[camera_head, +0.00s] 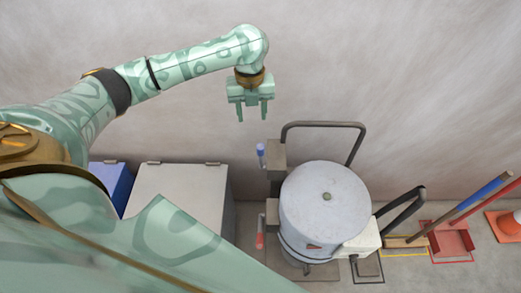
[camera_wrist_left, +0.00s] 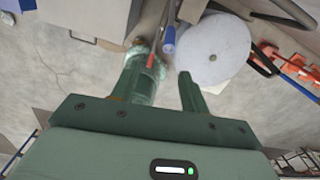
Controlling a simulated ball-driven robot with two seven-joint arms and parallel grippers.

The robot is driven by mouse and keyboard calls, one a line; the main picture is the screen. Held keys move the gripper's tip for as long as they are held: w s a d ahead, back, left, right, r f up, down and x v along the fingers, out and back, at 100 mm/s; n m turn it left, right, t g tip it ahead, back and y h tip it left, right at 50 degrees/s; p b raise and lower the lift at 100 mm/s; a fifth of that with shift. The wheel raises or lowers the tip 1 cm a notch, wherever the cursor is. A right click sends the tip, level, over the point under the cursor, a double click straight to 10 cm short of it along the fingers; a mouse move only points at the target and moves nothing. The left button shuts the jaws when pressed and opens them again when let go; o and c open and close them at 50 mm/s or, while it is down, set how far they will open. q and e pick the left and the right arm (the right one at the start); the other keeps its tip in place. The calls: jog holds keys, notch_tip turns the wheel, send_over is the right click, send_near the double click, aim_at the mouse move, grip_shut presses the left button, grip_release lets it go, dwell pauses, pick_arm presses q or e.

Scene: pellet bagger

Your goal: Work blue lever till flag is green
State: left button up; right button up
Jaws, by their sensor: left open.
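The blue lever (camera_head: 261,152) is a short upright handle on a brown bracket at the left of a grey drum-shaped machine (camera_head: 325,205). Its blue grip also shows in the left wrist view (camera_wrist_left: 168,40). A red lever (camera_head: 260,235) sits lower on the same side and also shows in the left wrist view (camera_wrist_left: 152,61). My left gripper (camera_head: 252,114) is open and empty, pointing down, above the blue lever and apart from it. A small red mark (camera_head: 313,246) shows on the drum's front; I cannot tell whether it is the flag. My right gripper is out of view.
A dark bent pipe (camera_head: 325,124) rises behind the drum. A pale box (camera_head: 178,192) and a blue bin (camera_head: 112,182) stand left. The space around my left gripper is clear.

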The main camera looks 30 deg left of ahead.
aim_at(260, 146)
pick_arm(q)
jog(key=shift+n+t, duration=0.3)
jog(key=shift+n, duration=0.1)
jog(key=f+b, duration=0.1)
jog(key=f, duration=0.4)
jog(key=w+d+f+b, duration=0.1)
jog(key=f, duration=0.4)
jog(key=f+b, duration=0.1)
jog(key=f, duration=0.4)
jog(key=shift+w+d+f+b, duration=0.1)
jog(key=shift+w+d+b, duration=0.15)
jog(key=shift+d+b, duration=0.1)
jog(key=shift+f, duration=0.45)
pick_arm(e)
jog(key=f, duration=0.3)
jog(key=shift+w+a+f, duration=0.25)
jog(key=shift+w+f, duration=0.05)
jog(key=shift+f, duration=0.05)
